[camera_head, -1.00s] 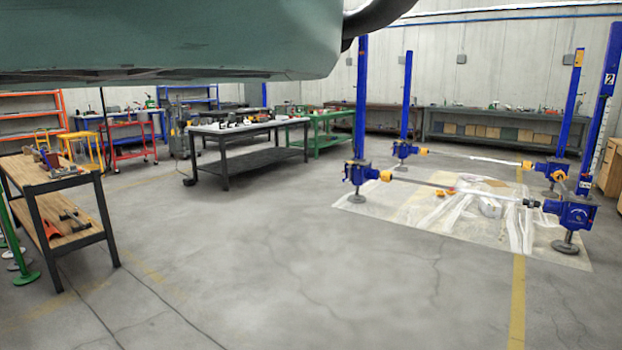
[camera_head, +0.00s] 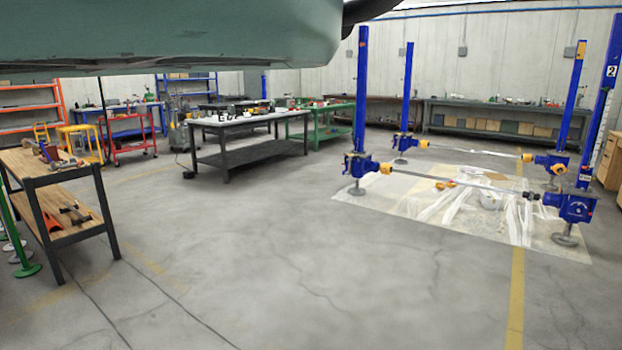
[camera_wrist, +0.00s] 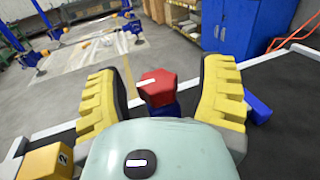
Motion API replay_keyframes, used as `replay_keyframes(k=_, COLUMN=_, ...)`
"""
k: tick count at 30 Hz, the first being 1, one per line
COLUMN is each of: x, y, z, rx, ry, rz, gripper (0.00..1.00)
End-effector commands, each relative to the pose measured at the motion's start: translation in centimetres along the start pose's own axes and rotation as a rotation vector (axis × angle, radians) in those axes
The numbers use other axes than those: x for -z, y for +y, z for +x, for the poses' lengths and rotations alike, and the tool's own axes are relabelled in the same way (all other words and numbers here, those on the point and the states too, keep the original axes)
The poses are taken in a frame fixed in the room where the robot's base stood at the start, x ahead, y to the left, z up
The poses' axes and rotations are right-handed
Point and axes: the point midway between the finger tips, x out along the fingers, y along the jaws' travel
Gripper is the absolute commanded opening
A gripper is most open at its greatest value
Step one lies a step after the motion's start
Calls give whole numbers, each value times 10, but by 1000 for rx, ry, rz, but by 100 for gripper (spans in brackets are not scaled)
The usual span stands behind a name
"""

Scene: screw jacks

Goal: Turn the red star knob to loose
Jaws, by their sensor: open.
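The red star knob (camera_wrist: 157,88) shows in the wrist view, just beyond my gripper's body and between its two yellow fingers. It has a white mark on its top and sits on a blue part (camera_wrist: 166,110). My gripper (camera_wrist: 160,82) is open, with one finger to the left of the knob and one to the right. A gap shows on each side, and neither finger visibly touches the knob. The knob's lower part is hidden by my gripper's body. The head view does not show the knob or my gripper.
A dark surface with a white edge lies below my gripper. A yellow block marked 2 (camera_wrist: 47,160) is at lower left, a blue block (camera_wrist: 257,108) at right. In the head view, blue screw jacks (camera_head: 577,205) stand at right and a wooden-topped bench (camera_head: 40,160) at left; the middle floor is clear.

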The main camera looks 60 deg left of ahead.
Motion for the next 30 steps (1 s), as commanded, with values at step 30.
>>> replay_keyframes(k=30, x=0, y=5, z=3, rx=540, ry=0, rz=-3, gripper=70)
